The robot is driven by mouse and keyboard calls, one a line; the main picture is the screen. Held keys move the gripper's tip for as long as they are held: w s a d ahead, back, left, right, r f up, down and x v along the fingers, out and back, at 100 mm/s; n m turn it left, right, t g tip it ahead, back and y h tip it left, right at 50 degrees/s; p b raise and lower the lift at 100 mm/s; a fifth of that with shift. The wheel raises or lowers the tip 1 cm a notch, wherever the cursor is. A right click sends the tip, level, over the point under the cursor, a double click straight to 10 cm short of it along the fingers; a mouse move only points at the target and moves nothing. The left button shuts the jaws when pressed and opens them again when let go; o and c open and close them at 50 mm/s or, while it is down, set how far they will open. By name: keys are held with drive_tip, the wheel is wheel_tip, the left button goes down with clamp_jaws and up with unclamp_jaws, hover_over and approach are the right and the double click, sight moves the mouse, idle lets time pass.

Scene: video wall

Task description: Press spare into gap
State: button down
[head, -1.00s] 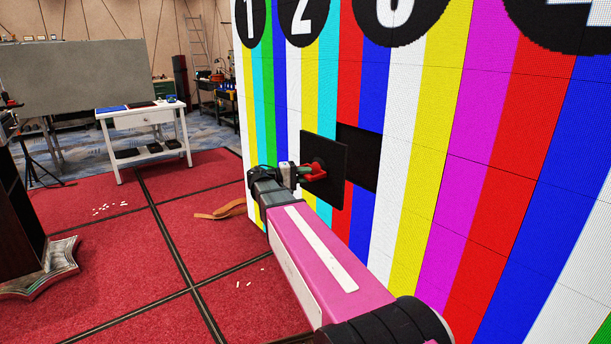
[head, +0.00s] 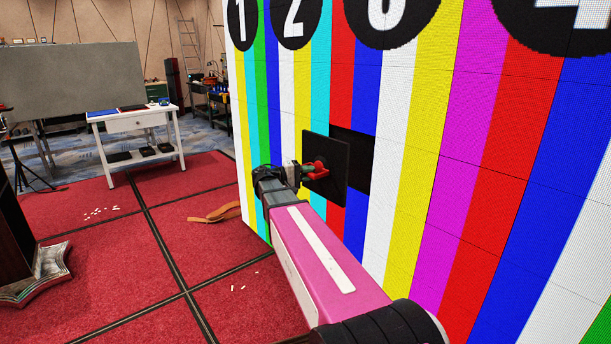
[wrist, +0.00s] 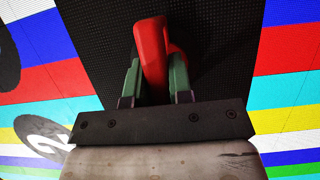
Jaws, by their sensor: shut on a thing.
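The spare is a black square panel (head: 333,187) with a red handle (head: 319,167) on its face. My gripper (head: 308,171) is shut on the red handle and holds the panel upright in front of the video wall. In the wrist view the green fingers of my gripper (wrist: 157,82) sit either side of the red handle (wrist: 152,48), with the black panel (wrist: 212,38) behind it. The gap (head: 362,160) is a dark opening in the wall, just right of the panel and partly covered by it. The panel looks apart from the wall, offset left of the gap.
The lit video wall (head: 400,185) with coloured stripes fills the right side. A white table (head: 138,124) stands far left, and a dark wooden stand (head: 12,235) is at the left edge. An orange strap (head: 214,214) and small white pieces lie on the red floor.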

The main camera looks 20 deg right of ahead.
sight(320, 170)
drive_tip(key=shift+w+d, duration=0.3)
drive_tip(key=shift+d, duration=0.5)
drive_tip(key=shift+w+d, duration=0.25)
drive_tip(key=shift+d, duration=0.5)
drive_tip(key=shift+w+d, duration=0.1)
drive_tip(key=shift+d, duration=0.15)
drive_tip(key=shift+w+d, duration=0.35)
drive_tip(key=shift+d, duration=0.6)
drive_tip(key=shift+w+d, duration=0.3)
drive_tip(key=shift+d, duration=0.6)
drive_tip(key=shift+w+d, duration=0.35)
drive_tip(key=shift+d, duration=0.6)
drive_tip(key=shift+w+d+r, duration=0.1)
drive_tip(key=shift+w+d, duration=0.2)
drive_tip(key=shift+d, duration=0.5)
drive_tip(key=shift+w+d, duration=0.25)
drive_tip(key=shift+d, duration=0.5)
idle(1.9)
